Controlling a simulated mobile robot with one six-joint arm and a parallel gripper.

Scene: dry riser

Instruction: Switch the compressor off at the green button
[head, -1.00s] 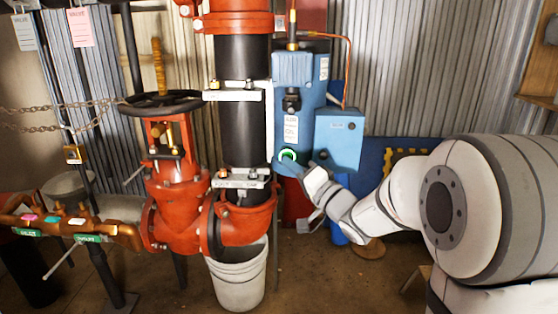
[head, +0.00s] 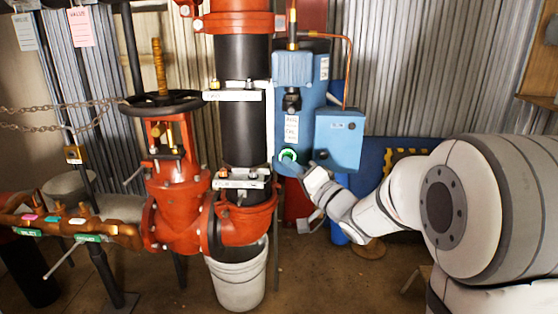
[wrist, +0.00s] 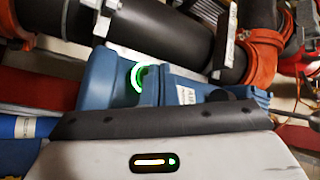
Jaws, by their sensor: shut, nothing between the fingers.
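The compressor (head: 294,70) is a tall blue unit with a blue box (head: 338,140) on its right side, behind the red pipework. Its round green button (head: 288,154) sits low on the front with a lit green ring. The lit ring also shows in the wrist view (wrist: 136,78) on the blue housing (wrist: 102,82). My gripper (head: 290,168) is shut and empty, with its tip just below and right of the button, overlapping its lower edge. I cannot tell whether it touches. In the wrist view the fingertips are not clearly seen.
A red valve (head: 172,190) with a black handwheel (head: 163,103) and a thick black pipe (head: 243,140) stand left of the compressor. A white bucket (head: 237,279) stands below the pipe. A brown manifold (head: 60,227) is at far left. Corrugated wall is behind.

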